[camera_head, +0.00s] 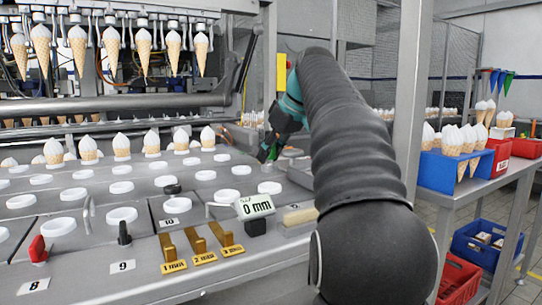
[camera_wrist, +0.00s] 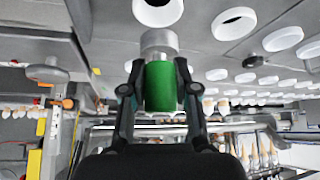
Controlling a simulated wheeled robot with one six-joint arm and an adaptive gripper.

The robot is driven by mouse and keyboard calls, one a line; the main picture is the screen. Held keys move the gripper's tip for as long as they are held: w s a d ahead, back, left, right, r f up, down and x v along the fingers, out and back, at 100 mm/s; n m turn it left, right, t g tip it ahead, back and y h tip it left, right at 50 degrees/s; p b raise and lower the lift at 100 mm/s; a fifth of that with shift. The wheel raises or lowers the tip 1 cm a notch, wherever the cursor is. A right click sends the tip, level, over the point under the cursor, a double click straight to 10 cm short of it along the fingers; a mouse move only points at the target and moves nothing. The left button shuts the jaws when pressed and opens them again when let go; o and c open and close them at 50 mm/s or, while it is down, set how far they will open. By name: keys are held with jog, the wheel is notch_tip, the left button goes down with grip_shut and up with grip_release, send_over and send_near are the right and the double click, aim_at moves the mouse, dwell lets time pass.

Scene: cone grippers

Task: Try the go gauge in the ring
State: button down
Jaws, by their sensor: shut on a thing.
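In the wrist view my gripper (camera_wrist: 160,85) is shut on the go gauge (camera_wrist: 160,88), a green handle with a grey metal plug end. The plug end points to the top of the view, toward a white ring (camera_wrist: 158,12) that is cut by the frame edge. The plug end shows just short of the ring, with a small gap in the picture; I cannot tell the true distance. In the head view my gripper (camera_head: 268,150) is small and dark, just above a white ring (camera_head: 270,187) at the right of the grey plate. The gauge is hardly visible there.
Several white rings and upright cones (camera_head: 88,148) stand on the plate at left. A 0 mm display (camera_head: 256,206) and brass 1, 2 and 3 mm pieces (camera_head: 198,246) are at the front. A blue bin (camera_head: 440,172) of cones stands on the right table. More cones hang above.

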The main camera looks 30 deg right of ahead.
jog(key=shift+r, duration=1.3)
